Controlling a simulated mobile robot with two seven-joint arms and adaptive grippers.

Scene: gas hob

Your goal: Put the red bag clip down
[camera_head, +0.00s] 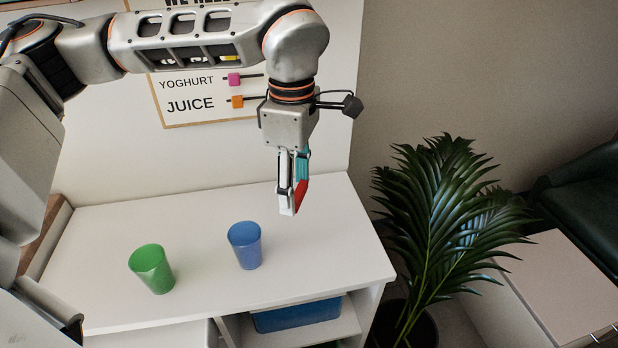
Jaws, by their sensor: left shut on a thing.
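My left gripper (294,183) points down above the back right part of the white counter. It is shut on the red bag clip (301,194), which shows as a red strip between the fingers, partly hidden by them. I cannot tell from this view whether the clip touches the counter. My right gripper is not in view.
A blue cup (245,246) and a green cup (152,268) stand on the white counter (200,225), left of the gripper. The counter's front right is clear. A potted plant (440,225) stands beyond its right edge. A board with words (190,105) hangs behind.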

